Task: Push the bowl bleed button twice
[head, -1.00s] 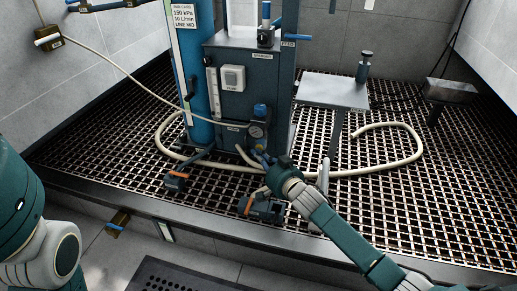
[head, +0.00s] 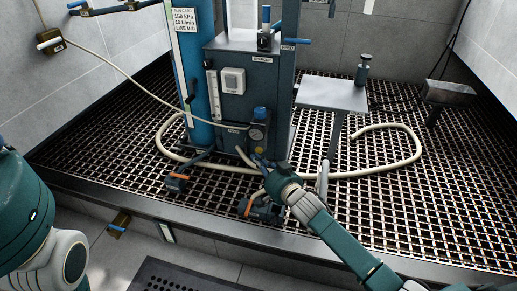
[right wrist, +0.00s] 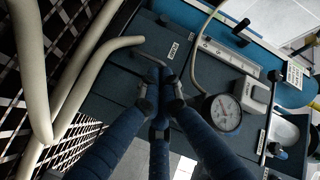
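In the head view a pressure gauge (head: 257,133) with a blue knob (head: 260,113) above it sits on the front of the blue machine (head: 235,100). The gauge also shows in the right wrist view (right wrist: 222,112). I cannot make out the bowl bleed button; my gripper and the small view leave it unclear. My right gripper (head: 261,162) is just below the gauge, low at the machine's front. In the right wrist view its blue fingers (right wrist: 162,85) come together beside the gauge, with nothing visible between them. My left gripper is out of view; only its arm shows at the left.
A pale hose (head: 385,172) loops over the dark floor grating (head: 420,215). A metal side table (head: 331,94) stands to the right. The grating at the right front is clear.

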